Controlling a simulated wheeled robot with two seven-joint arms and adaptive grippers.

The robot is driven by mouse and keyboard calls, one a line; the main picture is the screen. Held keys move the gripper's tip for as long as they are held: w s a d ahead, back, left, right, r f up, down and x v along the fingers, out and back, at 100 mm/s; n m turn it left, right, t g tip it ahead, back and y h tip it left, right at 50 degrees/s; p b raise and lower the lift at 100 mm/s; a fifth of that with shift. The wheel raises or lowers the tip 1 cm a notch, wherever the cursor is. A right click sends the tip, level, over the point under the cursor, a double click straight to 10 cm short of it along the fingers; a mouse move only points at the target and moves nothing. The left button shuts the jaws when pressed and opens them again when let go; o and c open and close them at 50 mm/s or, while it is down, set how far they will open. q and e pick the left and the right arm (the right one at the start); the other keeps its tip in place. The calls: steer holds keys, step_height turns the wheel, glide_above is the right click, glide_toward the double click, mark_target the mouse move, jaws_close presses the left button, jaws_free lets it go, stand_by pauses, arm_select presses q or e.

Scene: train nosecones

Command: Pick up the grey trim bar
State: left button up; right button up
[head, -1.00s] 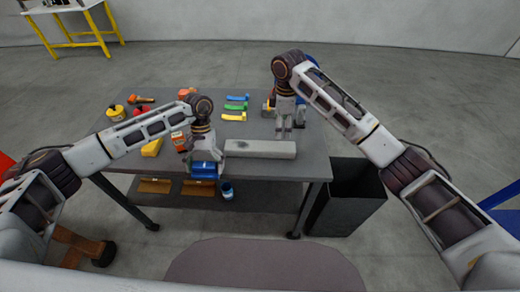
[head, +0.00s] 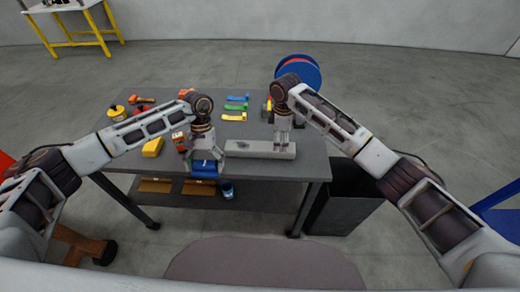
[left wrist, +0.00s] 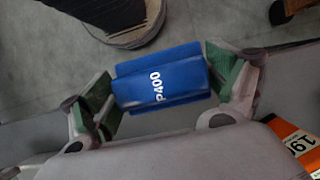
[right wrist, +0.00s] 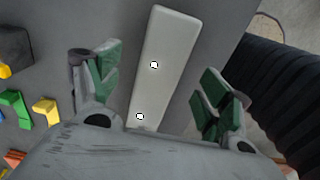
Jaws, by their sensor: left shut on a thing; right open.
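The grey trim bar (head: 250,149) lies along the table's near edge, right of centre. My right gripper (head: 283,147) is over its right part. In the right wrist view the bar (right wrist: 166,55), with two round white-and-black marks, runs between the open, apart fingers of my right gripper (right wrist: 160,85); neither finger visibly touches it. My left gripper (head: 206,158) is shut on a blue block (head: 204,168) labelled P400, held at the near edge left of the bar. In the left wrist view the fingers grip the block (left wrist: 165,72) at both ends.
A yellow block (head: 152,147) and several coloured clips, including a green one (head: 237,106), lie on the grey table. A blue-and-red disc (head: 312,75) stands behind the right arm. A black bin (head: 340,210) stands right of the table. An orange labelled item (left wrist: 292,140) is near the left gripper.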

arm_select(q)
steer(key=shift+r+p, duration=0.25)
steer(key=shift+p, duration=0.05)
arm_select(e)
steer(key=shift+s+a+f, duration=0.1)
steer(key=shift+a+f, duration=0.15)
steer(key=shift+f, duration=0.55)
arm_select(q)
steer(key=shift+r+p, duration=0.3)
arm_select(e)
steer(key=shift+a+f, duration=0.2)
steer(key=shift+f, duration=1.6)
steer(key=c, duration=1.3)
steer(key=shift+r, duration=0.2)
arm_select(q)
steer(key=shift+f+b, duration=0.65)
arm_select(e)
steer(key=shift+r, duration=4.85)
arm_select(q)
steer(key=shift+r, duration=0.1)
arm_select(e)
steer(key=shift+s+f, duration=0.1)
steer(key=shift+f, duration=0.05)
